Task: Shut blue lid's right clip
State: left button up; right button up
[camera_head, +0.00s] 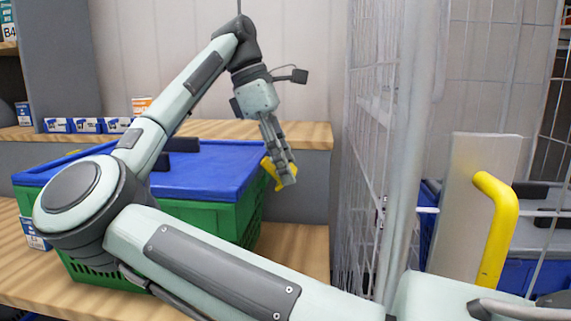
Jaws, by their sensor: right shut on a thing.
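The blue lid (218,168) lies on a green crate (200,212) on the wooden shelf. A yellow clip (270,170) is at the lid's right end, partly hidden by my right gripper (287,176). The gripper points down from above and is shut on the clip, which hangs at an outward slant beside the crate's right side. My right arm crosses the front of the crate and hides much of it. My left gripper is out of view.
A wire mesh cage with a grey post (408,150) stands close to the right of the gripper. A yellow handle (497,230) is at the far right. Small boxes (88,125) line the back ledge. Bare shelf lies right of the crate.

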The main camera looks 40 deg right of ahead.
jog(key=shift+f+t+y, duration=0.4)
jog(key=shift+t+y, duration=0.6)
jog(key=shift+t, duration=0.1)
jog(key=shift+w+a+f+t+y, duration=0.15)
jog(key=shift+f+t+y, duration=0.25)
jog(key=shift+t+y, duration=0.55)
jog(key=shift+w+a+f+t+y, duration=0.15)
jog(key=shift+t+y, duration=0.1)
jog(key=shift+t, duration=0.25)
jog(key=shift+f+t+y, duration=0.15)
jog(key=shift+t+y, duration=0.05)
jog(key=shift+t, duration=0.25)
jog(key=shift+w+f+t+y, duration=0.1)
jog(key=shift+t+y, duration=0.2)
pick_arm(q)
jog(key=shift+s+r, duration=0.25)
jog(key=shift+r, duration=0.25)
pick_arm(e)
jog(key=shift+w+a+f+t, duration=0.1)
jog(key=shift+t, duration=0.2)
jog(key=shift+y, duration=0.3)
